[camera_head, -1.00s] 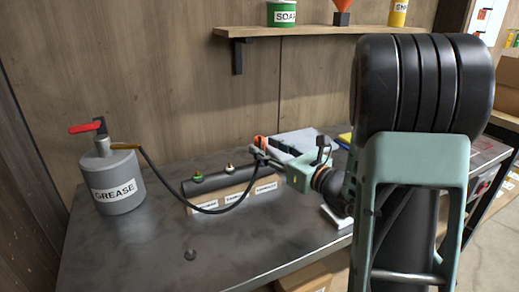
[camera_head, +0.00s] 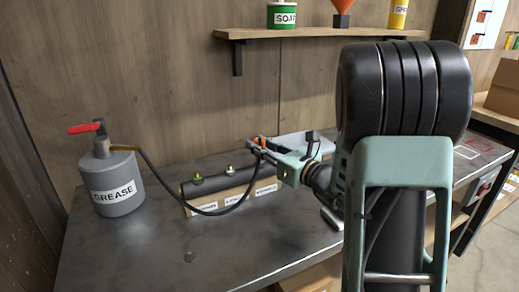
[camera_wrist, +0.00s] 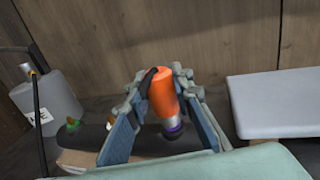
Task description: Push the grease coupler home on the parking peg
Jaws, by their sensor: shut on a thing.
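The orange grease coupler (camera_wrist: 163,95) is upright, slightly tilted, between my gripper's fingers (camera_wrist: 160,125) in the wrist view. My gripper also shows in the head view (camera_head: 264,150), shut on the coupler, over the right end of the dark bar (camera_head: 216,182). The coupler's silver lower end sits at a purple ring (camera_wrist: 173,131) above the bar. I cannot tell whether this ring belongs to the peg or how far the coupler is seated; the peg is hidden. A black hose (camera_head: 160,183) runs from the coupler to the grey grease pot (camera_head: 117,190).
A green-collared fitting (camera_head: 198,178) and an amber one (camera_head: 230,170) stand on the bar, left of my gripper. Labels line the bar's front. A pale flat-topped thing (camera_wrist: 275,103) is close on the right. The bench top (camera_head: 150,250) is clear in front.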

